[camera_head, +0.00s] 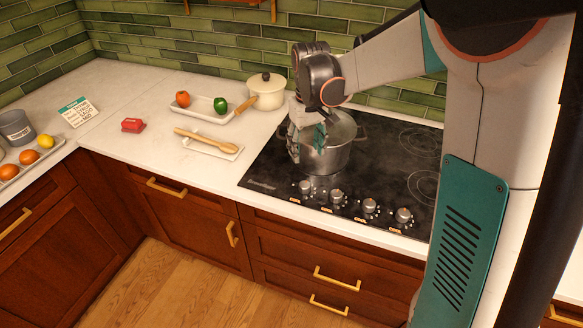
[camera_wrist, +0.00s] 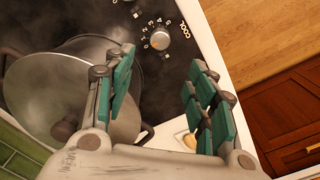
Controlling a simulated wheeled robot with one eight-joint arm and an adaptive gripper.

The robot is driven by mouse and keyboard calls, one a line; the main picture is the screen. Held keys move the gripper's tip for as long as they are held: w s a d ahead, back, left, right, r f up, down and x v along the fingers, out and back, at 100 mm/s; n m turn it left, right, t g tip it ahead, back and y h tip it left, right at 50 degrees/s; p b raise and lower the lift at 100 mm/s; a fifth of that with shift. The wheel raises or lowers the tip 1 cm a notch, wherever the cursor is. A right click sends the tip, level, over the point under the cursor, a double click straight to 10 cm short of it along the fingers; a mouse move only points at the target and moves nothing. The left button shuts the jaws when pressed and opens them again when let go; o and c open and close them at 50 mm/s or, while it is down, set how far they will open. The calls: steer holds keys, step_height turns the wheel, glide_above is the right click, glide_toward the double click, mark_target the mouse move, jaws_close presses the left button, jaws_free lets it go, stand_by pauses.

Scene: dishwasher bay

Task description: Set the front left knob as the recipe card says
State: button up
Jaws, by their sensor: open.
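A row of several silver knobs runs along the front of the black cooktop. The leftmost knob (camera_head: 306,187) is small in the head view. My gripper (camera_head: 308,148) is over the left part of the cooktop, in front of the pot. Its teal fingers (camera_wrist: 163,62) are apart and empty, with the knob beyond the fingertips.
A steel pot (camera_head: 325,155) stands close behind the knobs and beside my gripper. A spoon rest (camera_head: 209,145) with a wooden spoon, a cream pot (camera_head: 266,92), a vegetable tray (camera_head: 203,112) and a red block (camera_head: 132,125) lie left. The counter's front strip is clear.

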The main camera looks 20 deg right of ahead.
mark_target(305, 184)
step_height(305, 184, down, 14)
steer(key=b, duration=0.3)
steer(key=shift+r+b, duration=0.15)
steer(key=shift+b, duration=0.15)
steer(key=c, duration=1.1)
